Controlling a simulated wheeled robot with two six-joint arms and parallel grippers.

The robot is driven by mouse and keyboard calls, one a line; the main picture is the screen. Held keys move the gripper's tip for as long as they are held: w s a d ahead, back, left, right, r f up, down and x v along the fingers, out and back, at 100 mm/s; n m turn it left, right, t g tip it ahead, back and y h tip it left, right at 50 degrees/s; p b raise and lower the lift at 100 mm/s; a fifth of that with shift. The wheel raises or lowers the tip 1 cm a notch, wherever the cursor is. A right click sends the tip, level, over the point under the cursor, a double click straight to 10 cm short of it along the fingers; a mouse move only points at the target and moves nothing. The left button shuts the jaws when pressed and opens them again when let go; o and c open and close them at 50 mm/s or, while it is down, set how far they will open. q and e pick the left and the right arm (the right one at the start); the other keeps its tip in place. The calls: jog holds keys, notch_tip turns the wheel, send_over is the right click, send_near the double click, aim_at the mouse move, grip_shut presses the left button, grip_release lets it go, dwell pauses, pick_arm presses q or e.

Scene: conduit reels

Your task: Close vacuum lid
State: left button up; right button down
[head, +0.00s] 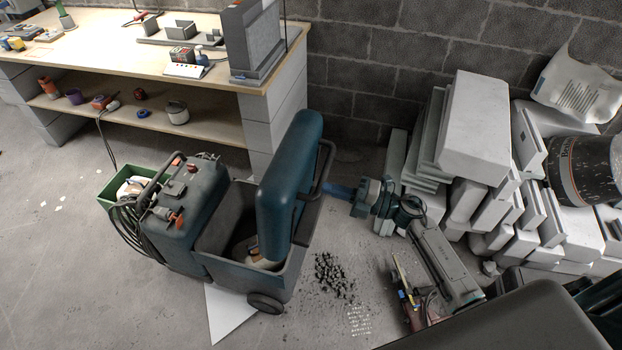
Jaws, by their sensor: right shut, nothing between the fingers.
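The vacuum is a dark teal and grey machine on wheels, standing on the concrete floor left of centre. Its lid (288,175) is open and stands nearly upright on the right side of the bin (255,285). Some debris shows inside the bin. A black bar handle (326,160) is at the lid's right side. My right gripper (337,190) is shut and empty, pointing left at the lid's outer side by the handle. I cannot tell whether it touches. My left gripper is out of view.
A hose-wrapped motor section (182,225) and a green crate (115,188) stand at the vacuum's left. A workbench (110,45) is behind. Stacked grey blocks (475,130) and a black bucket (582,168) fill the right. Dark rubble (332,278) lies on the floor in front.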

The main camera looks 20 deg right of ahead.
aim_at(299, 180)
jog(key=p+x, duration=0.1)
jog(key=x, duration=0.4)
jog(key=shift+w+a+p, duration=0.2)
jog(key=shift+a+p, duration=0.1)
